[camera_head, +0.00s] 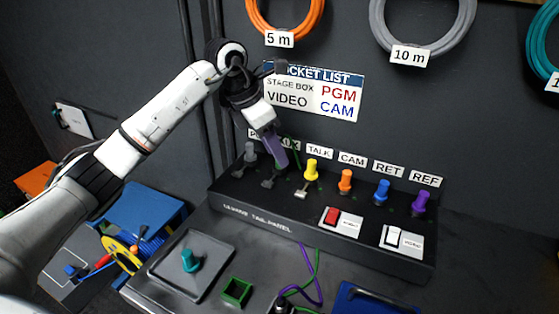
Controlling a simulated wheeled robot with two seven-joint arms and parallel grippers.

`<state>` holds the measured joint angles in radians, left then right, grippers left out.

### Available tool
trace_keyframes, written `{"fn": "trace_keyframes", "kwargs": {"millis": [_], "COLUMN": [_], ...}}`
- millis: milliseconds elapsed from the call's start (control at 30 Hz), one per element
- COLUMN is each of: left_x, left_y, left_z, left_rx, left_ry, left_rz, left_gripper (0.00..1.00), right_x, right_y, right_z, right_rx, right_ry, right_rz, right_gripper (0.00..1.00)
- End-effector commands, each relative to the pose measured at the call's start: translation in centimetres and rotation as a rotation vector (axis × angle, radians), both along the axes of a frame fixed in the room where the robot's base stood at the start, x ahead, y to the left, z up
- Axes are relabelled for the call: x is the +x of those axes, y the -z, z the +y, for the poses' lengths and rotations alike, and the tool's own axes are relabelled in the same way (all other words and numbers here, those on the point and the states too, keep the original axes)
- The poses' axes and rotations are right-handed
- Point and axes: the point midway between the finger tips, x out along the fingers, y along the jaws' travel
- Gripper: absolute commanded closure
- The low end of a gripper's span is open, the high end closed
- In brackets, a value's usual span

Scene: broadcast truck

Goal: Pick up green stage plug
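A teal-green plug (190,260) stands upright on a dark square tray (163,270) at the lower left. It is the only plug here that looks green; I cannot tell if it is the stage plug. My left gripper (277,156) hangs over the left part of the black tail panel (300,226), near the AUX label, well above and right of the teal-green plug. Its fingers are seen edge-on, so I cannot tell whether they are open or hold anything. A thin green cable shows just behind them. My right gripper is not in view.
Grey (250,151), yellow (311,170), orange (346,180), blue (381,190) and purple (420,202) plugs stand along the panel. A small green open box (237,291) and purple and green cables lie in front.

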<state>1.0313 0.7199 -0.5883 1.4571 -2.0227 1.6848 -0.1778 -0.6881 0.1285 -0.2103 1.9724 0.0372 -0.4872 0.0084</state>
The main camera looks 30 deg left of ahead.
Motion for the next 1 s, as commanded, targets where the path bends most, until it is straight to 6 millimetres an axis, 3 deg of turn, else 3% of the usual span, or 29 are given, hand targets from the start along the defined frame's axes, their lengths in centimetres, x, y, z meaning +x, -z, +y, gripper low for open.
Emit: {"fn": "trace_keyframes", "kwargs": {"millis": [100,300,533,833,1000], "left_x": [0.4,0.5,0.5,0.5,0.6], "left_y": [1.2,1.3,1.3,1.1,-1.2], "left_z": [-0.3,-0.3,-0.3,-0.3,-0.3], "left_rx": [-0.001,0.001,0.001,0.0,-0.001], "left_ry": [0.0,0.001,0.001,0.001,-0.001], "left_rz": [0.001,-0.002,-0.002,-0.002,-0.007], "left_gripper": [0.62,0.62,0.99,1.0,1.0], "right_x": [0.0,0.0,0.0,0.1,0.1], "right_y": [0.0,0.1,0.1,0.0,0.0], "right_z": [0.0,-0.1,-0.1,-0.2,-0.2], "right_rx": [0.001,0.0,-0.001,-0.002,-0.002], "right_ry": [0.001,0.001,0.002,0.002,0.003], "right_rz": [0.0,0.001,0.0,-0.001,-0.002], "right_gripper": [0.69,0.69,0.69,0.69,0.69]}}
